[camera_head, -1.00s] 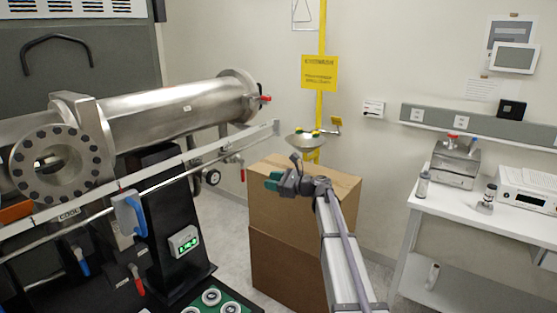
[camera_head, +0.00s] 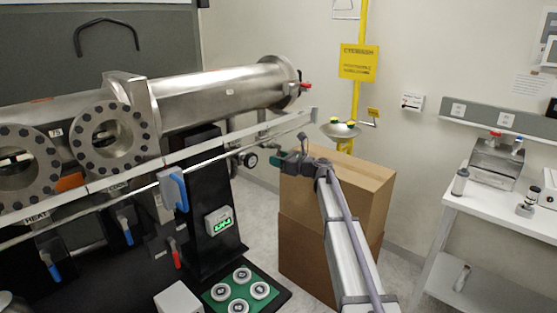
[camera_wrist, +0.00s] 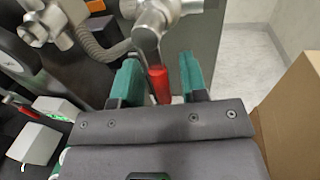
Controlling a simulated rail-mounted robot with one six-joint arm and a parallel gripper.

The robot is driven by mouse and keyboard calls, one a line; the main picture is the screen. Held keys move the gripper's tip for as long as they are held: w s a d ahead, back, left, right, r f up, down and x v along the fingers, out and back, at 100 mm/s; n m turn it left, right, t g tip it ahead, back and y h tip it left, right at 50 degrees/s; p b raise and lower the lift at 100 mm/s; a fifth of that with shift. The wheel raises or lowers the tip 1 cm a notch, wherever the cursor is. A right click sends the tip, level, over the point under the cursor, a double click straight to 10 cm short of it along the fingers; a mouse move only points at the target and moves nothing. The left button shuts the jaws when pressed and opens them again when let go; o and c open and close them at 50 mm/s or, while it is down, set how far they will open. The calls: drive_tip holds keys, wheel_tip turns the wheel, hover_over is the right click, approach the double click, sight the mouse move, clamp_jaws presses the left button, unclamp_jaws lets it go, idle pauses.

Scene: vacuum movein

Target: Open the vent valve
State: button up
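My gripper (camera_head: 279,160) reaches out in front of the steel chamber, near the valves at its right end. In the wrist view its two green fingers (camera_wrist: 160,82) are apart, with a red valve handle (camera_wrist: 158,84) between them in the picture. Gaps show on both sides of the handle, and I see no contact. The handle hangs from a metal valve body (camera_wrist: 150,22). A lone label naming the vent valve is not readable, so I cannot confirm this is it. In the head view my gripper largely hides this handle.
A cardboard box stack (camera_head: 340,195) stands close to the right of my gripper. A rail (camera_head: 215,150) runs along the chamber (camera_head: 215,88). Other handles are blue (camera_head: 173,191) and red (camera_head: 175,254). An eyewash (camera_head: 341,131) and white bench (camera_head: 495,212) are further right.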

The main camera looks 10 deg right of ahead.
clamp_jaws()
idle(0.3)
